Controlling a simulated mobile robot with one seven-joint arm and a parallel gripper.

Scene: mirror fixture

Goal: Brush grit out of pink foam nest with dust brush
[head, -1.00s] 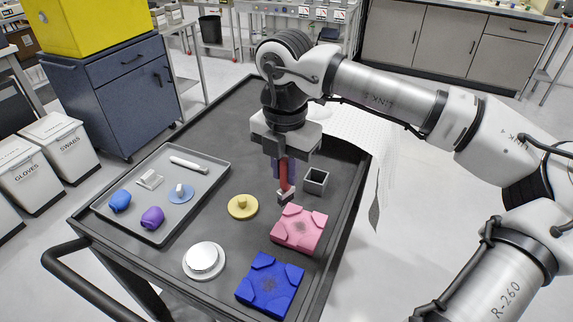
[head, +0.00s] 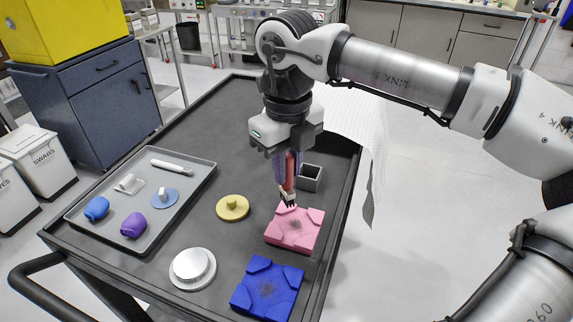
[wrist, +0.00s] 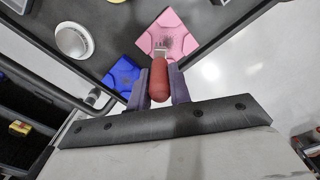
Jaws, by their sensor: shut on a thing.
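The pink foam nest (head: 294,229) lies on the dark cart top near its right edge, with dark grit at its centre. It also shows in the wrist view (wrist: 170,33). My gripper (head: 287,172) is shut on the red handle of the dust brush (head: 288,185). The brush points down, its dark bristles at the far edge of the pink nest; I cannot tell whether they touch it. In the wrist view the red brush handle (wrist: 159,82) sits between the fingers.
A grey open box (head: 310,178) stands just behind the pink nest. A yellow lidded disc (head: 232,207) and a white round mirror piece (head: 192,267) lie to the left. A grey tray (head: 150,240) holds several small items.

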